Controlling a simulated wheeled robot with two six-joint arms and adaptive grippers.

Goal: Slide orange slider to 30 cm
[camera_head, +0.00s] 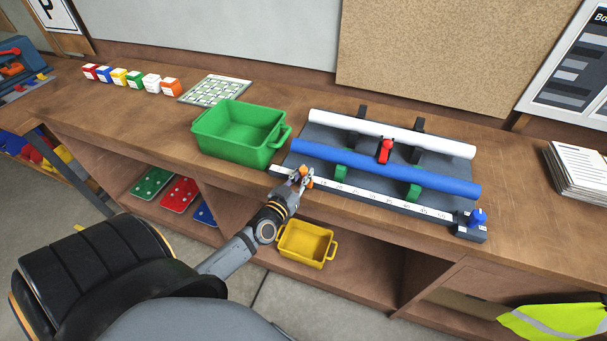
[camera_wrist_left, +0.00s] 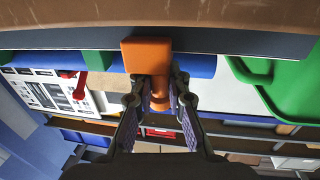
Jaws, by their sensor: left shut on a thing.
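The orange slider (camera_head: 308,183) sits near the left end of the white ruler strip (camera_head: 365,194), along the front edge of the grey fixture. The ruler's numbers rise to the right but are too small to read surely. My left gripper (camera_head: 299,178) is at the slider and partly covers it. In the left wrist view the slider shows as an orange block (camera_wrist_left: 146,55) with a narrower orange knob. The two fingers of my left gripper (camera_wrist_left: 160,106) are shut on that knob. My right gripper is not in view.
A blue tube (camera_head: 385,170) and a white tube (camera_head: 390,133) lie across the fixture behind the ruler, with a red clamp (camera_head: 385,150) between them. A blue knob (camera_head: 477,217) stands at the ruler's right end. A green bin (camera_head: 235,150) is close left of the fixture.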

